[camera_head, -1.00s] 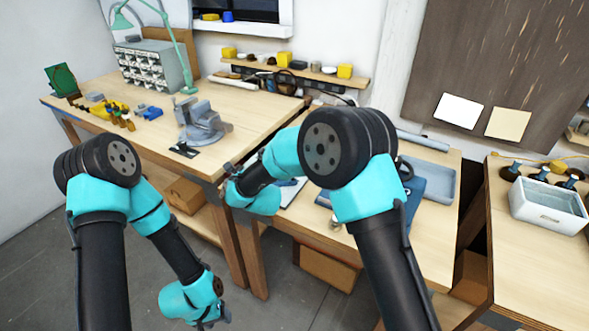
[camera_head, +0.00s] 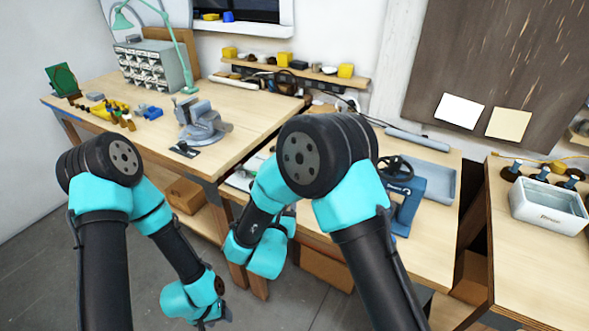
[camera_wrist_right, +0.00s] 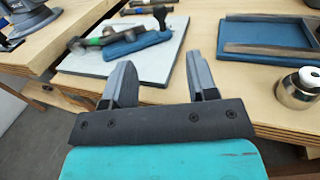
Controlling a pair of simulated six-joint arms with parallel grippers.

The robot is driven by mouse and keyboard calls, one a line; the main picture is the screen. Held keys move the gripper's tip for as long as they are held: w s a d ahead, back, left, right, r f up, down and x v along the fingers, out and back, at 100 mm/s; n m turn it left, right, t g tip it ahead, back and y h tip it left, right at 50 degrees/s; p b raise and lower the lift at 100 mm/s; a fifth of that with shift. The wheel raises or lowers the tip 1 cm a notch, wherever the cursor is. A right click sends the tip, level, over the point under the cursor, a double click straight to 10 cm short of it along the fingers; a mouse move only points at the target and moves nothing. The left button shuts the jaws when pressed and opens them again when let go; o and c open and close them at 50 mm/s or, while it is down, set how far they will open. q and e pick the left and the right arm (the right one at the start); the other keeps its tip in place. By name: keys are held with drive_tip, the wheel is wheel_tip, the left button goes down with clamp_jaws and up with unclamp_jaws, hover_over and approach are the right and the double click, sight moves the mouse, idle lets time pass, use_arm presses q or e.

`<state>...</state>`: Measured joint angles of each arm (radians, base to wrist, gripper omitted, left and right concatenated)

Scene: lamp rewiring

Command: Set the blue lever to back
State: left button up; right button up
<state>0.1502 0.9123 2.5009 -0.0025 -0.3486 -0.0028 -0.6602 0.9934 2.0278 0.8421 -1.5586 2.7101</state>
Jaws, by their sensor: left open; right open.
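I cannot single out a blue lever with certainty. A blue stand (camera_head: 408,206) with a black wheel-like part on top is on the middle bench, partly hidden by my right arm. In the right wrist view a blue base with a dark frame (camera_wrist_right: 268,38) lies at the upper right; its upper part is cut off. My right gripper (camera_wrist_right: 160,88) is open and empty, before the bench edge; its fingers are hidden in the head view. My left gripper (camera_head: 214,318) is low over the floor, away from the benches, open, with its fingers barely visible.
A pale board (camera_wrist_right: 152,66) with a blue-and-black tool lies on the bench ahead of my right gripper. A metal cylinder (camera_wrist_right: 297,92) stands at the right edge. A grey vise (camera_head: 203,124) is on the left bench. A white bin (camera_head: 548,208) stands on the right bench.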

drive_tip(key=w+d, duration=0.1)
drive_tip(key=w, duration=0.4)
drive_tip(key=w+d, duration=0.1)
drive_tip(key=w, duration=0.5)
drive_tip(key=w+d, duration=0.1)
drive_tip(key=w, duration=0.5)
drive_tip(key=shift+d, duration=0.15)
drive_tip(key=shift+c, duration=0.4)
clamp_jaws()
